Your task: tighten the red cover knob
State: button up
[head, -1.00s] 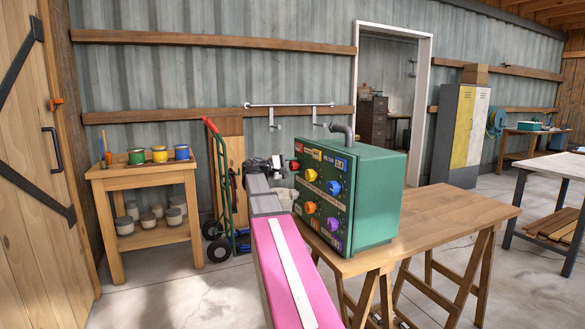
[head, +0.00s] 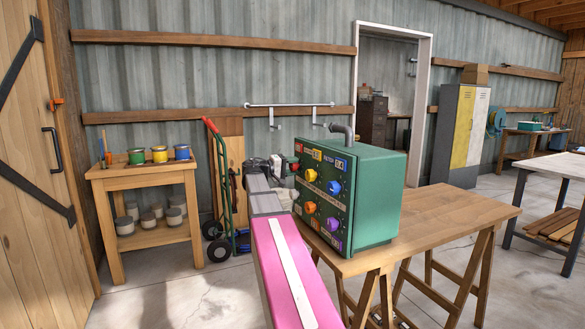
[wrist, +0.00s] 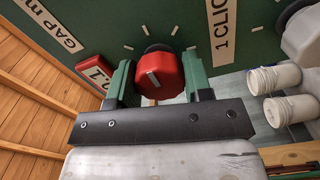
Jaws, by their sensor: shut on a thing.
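The red knob (wrist: 165,76) is on the dark green front panel of the green machine (head: 372,200), which stands on a wooden table. In the wrist view, my gripper (wrist: 161,78) has its two green fingers on either side of the red knob and is shut on it. A pale pointer mark shows on the knob's face. In the head view, my arm reaches to the left side of the panel, and my gripper (head: 287,168) covers most of the red knob.
Yellow, blue, orange and purple knobs sit near the red one on the panel. The wooden table (head: 440,222) is bare to the right of the machine. A hand truck (head: 222,190) and a shelf with paint tins (head: 140,172) stand at the left.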

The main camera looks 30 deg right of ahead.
jog(key=o, duration=0.9)
jog(key=a, duration=1)
jog(key=shift+w+a, duration=0.3)
jog(key=shift+a, duration=0.1)
jog(key=s+a+f+n+t+y, duration=0.1)
jog(key=s+a+f+y, duration=0.2)
jog(key=f, duration=0.7)
jog(key=s+a+f+n+y, duration=0.1)
jog(key=s+a+f+y, duration=0.2)
jog(key=f, duration=0.7)
jog(key=s+a+f+n+t+y, duration=0.1)
jog(key=s+a+f+y, duration=0.2)
jog(key=f, duration=0.7)
jog(key=s+a+f+y, duration=0.3)
jog(key=s+a+f, duration=0.1)
jog(key=f, duration=0.1)
jog(key=s+a+f+y, duration=0.3)
jog(key=s+a+f, duration=0.1)
jog(key=a+f, duration=0.1)
jog(key=s+a+f+g+y, duration=0.1)
jog(key=s+a+f+y, duration=0.2)
jog(key=s+a+f, duration=0.1)
jog(key=shift+s+a+f, duration=0.4)
jog(key=shift+s+f, duration=0.2)
jog(key=shift+f, duration=0.1)
